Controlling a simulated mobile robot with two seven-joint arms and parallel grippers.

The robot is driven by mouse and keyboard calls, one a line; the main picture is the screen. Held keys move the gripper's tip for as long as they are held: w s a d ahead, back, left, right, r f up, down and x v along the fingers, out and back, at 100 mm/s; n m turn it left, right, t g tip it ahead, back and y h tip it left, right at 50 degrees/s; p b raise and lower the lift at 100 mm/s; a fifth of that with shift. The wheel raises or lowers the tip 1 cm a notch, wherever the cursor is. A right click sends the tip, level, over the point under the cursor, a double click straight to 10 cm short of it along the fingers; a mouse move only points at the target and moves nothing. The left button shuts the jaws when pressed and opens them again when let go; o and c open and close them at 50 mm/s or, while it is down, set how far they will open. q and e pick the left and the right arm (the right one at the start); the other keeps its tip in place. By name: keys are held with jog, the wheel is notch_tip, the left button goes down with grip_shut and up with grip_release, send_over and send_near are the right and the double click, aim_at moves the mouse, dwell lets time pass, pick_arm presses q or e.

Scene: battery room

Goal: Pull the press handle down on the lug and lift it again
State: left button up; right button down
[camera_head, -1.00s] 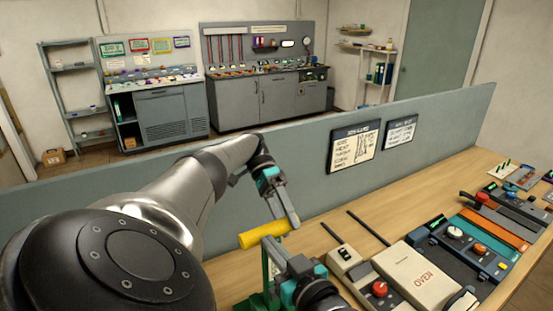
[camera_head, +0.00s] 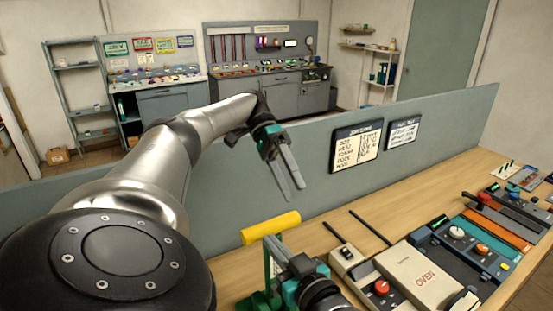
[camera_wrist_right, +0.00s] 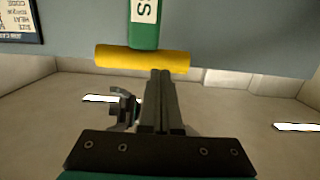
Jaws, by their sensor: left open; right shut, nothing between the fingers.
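The press handle (camera_head: 271,228) is a yellow bar on a green press (camera_head: 266,272) at the bench's near left; it also shows in the right wrist view (camera_wrist_right: 140,60) on a green arm (camera_wrist_right: 145,25). My left gripper (camera_head: 293,195) is open and empty, its fingers pointing down above the handle's right end, apart from it. My right gripper (camera_head: 272,244) is shut and empty just below the handle. In the right wrist view its fingertips (camera_wrist_right: 162,76) lie close to the bar; I cannot tell whether they touch. The lug is not visible.
Right of the press are a small switch box (camera_head: 346,258), a cream oven (camera_head: 412,270) and several control panels (camera_head: 480,245). A grey partition (camera_head: 310,160) with two signs runs behind the bench. Bare wood (camera_head: 400,205) lies between partition and devices.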

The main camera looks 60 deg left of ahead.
pick_arm(q)
jog(key=shift+w+a+f, duration=0.15)
jog(key=shift+w+a, duration=0.05)
jog(key=shift+w, duration=0.05)
jog(key=shift+a, duration=0.1)
jog(key=shift+s+f+b, duration=0.1)
jog(key=shift+f+b, duration=0.6)
pick_arm(e)
jog(key=s+d+r, duration=0.1)
jog(key=d+r, duration=0.1)
jog(key=d, duration=1.3)
jog(key=shift+s+d, duration=0.15)
jog(key=shift+s, duration=0.05)
pick_arm(q)
jog(key=shift+d, duration=0.2)
